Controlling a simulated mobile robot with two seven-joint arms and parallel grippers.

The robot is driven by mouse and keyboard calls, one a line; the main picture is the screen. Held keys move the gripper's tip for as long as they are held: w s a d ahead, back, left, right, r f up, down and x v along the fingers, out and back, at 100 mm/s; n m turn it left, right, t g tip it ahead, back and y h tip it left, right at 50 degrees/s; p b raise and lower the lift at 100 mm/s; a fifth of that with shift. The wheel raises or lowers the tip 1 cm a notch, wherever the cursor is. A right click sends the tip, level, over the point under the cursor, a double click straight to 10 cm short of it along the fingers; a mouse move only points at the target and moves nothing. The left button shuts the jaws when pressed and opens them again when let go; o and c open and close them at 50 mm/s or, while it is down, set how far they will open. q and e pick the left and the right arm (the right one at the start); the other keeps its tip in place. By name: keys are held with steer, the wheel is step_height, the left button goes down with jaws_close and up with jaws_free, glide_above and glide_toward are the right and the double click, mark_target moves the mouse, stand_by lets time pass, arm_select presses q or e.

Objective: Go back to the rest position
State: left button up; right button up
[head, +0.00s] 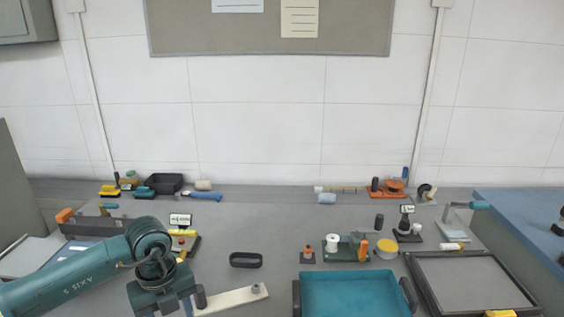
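My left arm comes in from the lower left, and my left gripper (182,306) is low over the front of the grey workbench (285,220). Its fingertips are partly cut off by the bottom edge, so I cannot tell if they are open or shut. A pale flat bar (229,299) with a small grey knob lies just right of it. The bar's left end is behind or beside the gripper, and contact cannot be told. My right gripper is not in view.
A teal tray (355,293) stands front centre, with a black-framed grey panel (472,285) to its right. A black oval band (246,260) lies between the arm and the tray. Small tools line the back edge. The bench's middle is mostly clear.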

arm_select(q)
steer(key=s+d+f+m+g+h, duration=0.1)
steer(key=s+d+h, duration=0.35)
steer(key=d, duration=0.45)
steer(key=s+d+f+m+g+h, duration=0.1)
steer(key=s+d+g+h, duration=0.15)
steer(key=d+h, duration=0.4)
steer(key=s+d+r+n+t+h, duration=0.2)
steer(key=d+r+n+t+h, duration=0.35)
steer(key=d+r+h, duration=0.25)
steer(key=w+a+f+n+t+y, duration=0.5)
steer(key=a+f+n+t+y, duration=0.3)
steer(key=n+t, duration=0.7)
steer(key=s+a+f+n+g+y, duration=0.3)
steer(key=s+a+f+n+y, duration=0.1)
steer(key=f, duration=0.4)
steer(key=s+a+f+n+g+y, duration=0.3)
steer(key=s+a+f+g+y, duration=0.1)
steer(key=s+f, duration=0.4)
steer(key=shift+s+a+f+n, duration=0.3)
steer(key=shift+a+n, duration=0.05)
steer(key=shift+a, duration=0.55)
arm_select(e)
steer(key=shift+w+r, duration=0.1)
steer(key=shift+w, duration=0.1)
